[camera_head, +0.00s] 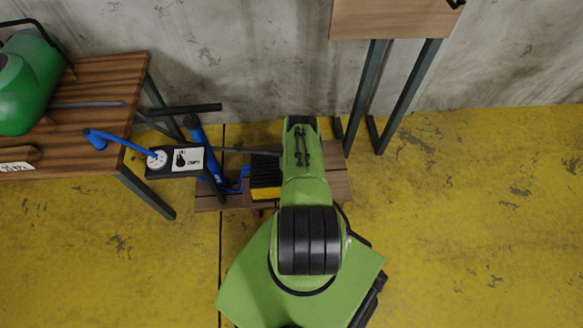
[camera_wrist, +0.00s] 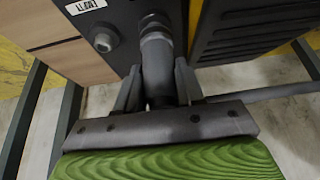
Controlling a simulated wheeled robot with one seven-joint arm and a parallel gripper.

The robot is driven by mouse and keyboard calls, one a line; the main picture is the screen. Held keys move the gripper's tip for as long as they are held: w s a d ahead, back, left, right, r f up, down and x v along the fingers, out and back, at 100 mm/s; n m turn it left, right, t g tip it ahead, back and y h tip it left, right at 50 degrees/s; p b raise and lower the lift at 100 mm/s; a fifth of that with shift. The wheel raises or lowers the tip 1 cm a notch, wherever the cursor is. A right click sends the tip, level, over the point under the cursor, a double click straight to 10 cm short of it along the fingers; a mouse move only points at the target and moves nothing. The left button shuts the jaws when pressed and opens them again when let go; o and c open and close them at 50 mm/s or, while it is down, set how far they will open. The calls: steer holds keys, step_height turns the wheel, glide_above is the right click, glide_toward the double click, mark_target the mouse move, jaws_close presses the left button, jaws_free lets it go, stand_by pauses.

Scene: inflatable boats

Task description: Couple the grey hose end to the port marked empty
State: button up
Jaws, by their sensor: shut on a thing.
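In the wrist view my gripper (camera_wrist: 158,85) is shut on the grey hose end (camera_wrist: 157,55), a ribbed grey cylinder between the two fingers. Its far end meets the dark box face (camera_wrist: 122,22); I cannot tell whether it is seated in a port or only in front of it. A round grey port (camera_wrist: 103,40) shows bare just left of the hose end, with a small white label (camera_wrist: 85,5) above it that I cannot read surely. In the head view my arm hides the gripper and the hose end.
A ribbed black block with yellow edging (camera_wrist: 240,30) stands close right of the hose end; it sits on a low wooden bench (camera_head: 335,188). A blue pump (camera_head: 203,145) and a gauge panel (camera_head: 188,160) are left. A wooden table (camera_head: 100,75) holds a green tank (camera_head: 25,85).

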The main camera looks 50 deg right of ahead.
steer(key=shift+r, duration=0.1)
steer(key=shift+r+p, duration=1.1)
steer(key=shift+r, duration=0.15)
steer(key=shift+r, duration=0.1)
step_height(320, 180, up, 5)
steer(key=p, duration=0.4)
